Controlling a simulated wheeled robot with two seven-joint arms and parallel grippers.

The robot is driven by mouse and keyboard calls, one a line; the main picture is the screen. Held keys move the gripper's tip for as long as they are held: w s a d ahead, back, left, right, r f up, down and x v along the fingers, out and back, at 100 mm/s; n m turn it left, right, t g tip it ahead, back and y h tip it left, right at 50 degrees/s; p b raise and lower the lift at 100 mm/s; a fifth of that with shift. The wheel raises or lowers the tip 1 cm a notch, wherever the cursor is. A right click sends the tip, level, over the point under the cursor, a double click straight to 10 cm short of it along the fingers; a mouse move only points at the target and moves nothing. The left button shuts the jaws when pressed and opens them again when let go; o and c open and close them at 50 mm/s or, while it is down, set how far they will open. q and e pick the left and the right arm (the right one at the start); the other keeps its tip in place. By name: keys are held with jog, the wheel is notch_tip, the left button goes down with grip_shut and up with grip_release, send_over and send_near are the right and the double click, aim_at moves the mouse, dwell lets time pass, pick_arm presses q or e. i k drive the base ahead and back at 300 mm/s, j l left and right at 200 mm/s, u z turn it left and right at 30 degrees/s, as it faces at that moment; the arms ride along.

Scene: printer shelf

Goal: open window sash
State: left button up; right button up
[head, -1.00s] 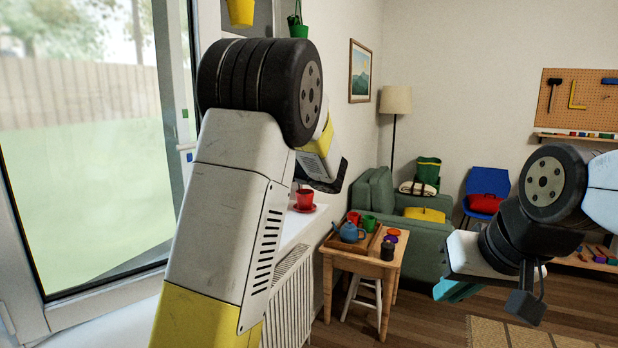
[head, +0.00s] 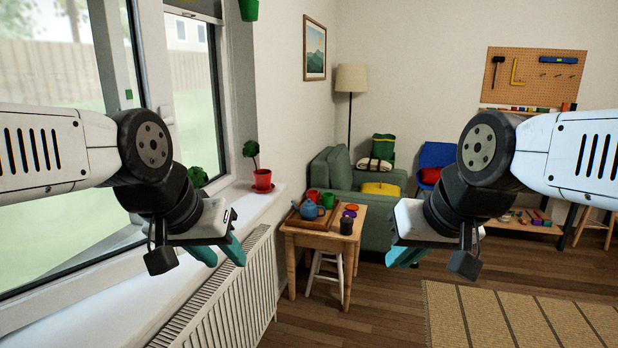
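The window sash (head: 118,60) has a white frame and large glass pane on the left of the head view. My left arm hides part of it, and I cannot tell whether it is shut or ajar. My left gripper (head: 222,252) has teal fingers, spread apart and empty. It hangs in front of the sill, apart from the sash. My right gripper (head: 408,256) is far to the right of the window, over open floor. It holds nothing visible, and its finger gap is unclear.
A red potted plant (head: 262,180) stands on the white sill (head: 235,203), with another green plant (head: 197,177) near my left arm. A radiator (head: 232,290) is below. A wooden table (head: 318,240) with a teapot (head: 311,210) stands ahead.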

aim_at(26, 303)
jog(key=u, duration=1.65)
